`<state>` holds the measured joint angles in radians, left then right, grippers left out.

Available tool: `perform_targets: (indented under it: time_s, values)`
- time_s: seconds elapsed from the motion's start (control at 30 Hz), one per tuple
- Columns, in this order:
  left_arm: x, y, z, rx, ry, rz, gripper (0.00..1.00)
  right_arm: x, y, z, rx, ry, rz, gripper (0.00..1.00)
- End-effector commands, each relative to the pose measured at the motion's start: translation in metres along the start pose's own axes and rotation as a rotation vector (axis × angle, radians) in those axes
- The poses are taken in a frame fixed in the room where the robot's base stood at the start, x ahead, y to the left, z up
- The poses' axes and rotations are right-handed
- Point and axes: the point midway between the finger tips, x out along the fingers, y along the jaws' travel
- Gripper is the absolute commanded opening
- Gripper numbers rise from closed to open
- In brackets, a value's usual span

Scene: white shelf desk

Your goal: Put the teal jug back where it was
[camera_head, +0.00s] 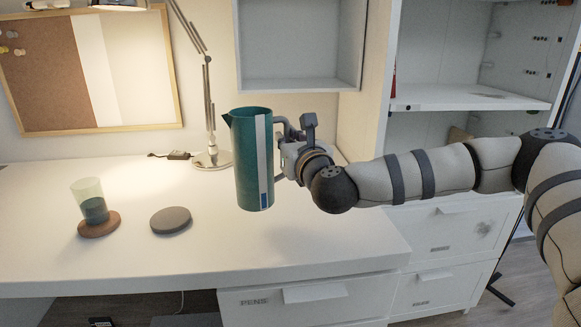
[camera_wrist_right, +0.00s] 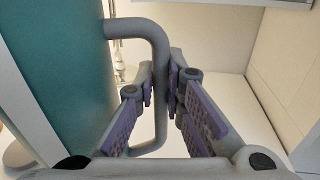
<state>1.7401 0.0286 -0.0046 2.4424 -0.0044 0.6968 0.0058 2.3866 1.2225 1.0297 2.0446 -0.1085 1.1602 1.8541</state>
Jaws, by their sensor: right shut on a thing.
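The teal jug (camera_head: 244,160) is upright in the head view, with a pale stripe down its side and a spout at the upper left. My right gripper (camera_head: 285,146) is at the jug's right side, shut on its grey handle. In the right wrist view the handle (camera_wrist_right: 157,75) passes between the purple-padded fingers of my right gripper (camera_wrist_right: 160,95). The teal jug body (camera_wrist_right: 70,70) fills the left of that view. A grey round coaster (camera_head: 171,220) lies bare on the desk, left of the jug. My left gripper is not in view.
A glass with dark liquid (camera_head: 92,203) stands on a brown round coaster (camera_head: 98,226) at the left of the white desk (camera_head: 130,262). A desk lamp (camera_head: 211,156) stands behind the jug. A shelf unit (camera_head: 470,104) rises at the right. The desk front is clear.

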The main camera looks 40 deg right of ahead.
Motion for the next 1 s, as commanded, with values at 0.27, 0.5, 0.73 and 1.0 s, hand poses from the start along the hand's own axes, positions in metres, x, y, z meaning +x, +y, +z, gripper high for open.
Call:
perform_targets:
  time_s: [0.27,0.5,0.73,1.0]
  values:
    - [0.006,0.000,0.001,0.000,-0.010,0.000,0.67,0.016,-0.020,-0.030,0.000,-0.001,-0.001,0.00]
    - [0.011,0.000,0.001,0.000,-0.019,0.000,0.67,0.016,-0.020,-0.059,0.002,-0.004,0.000,0.00]
    - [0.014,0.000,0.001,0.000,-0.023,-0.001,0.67,0.016,-0.020,-0.062,0.002,-0.003,0.000,0.00]
    - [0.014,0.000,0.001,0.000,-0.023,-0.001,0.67,0.016,-0.020,-0.062,0.001,-0.002,0.000,0.30]
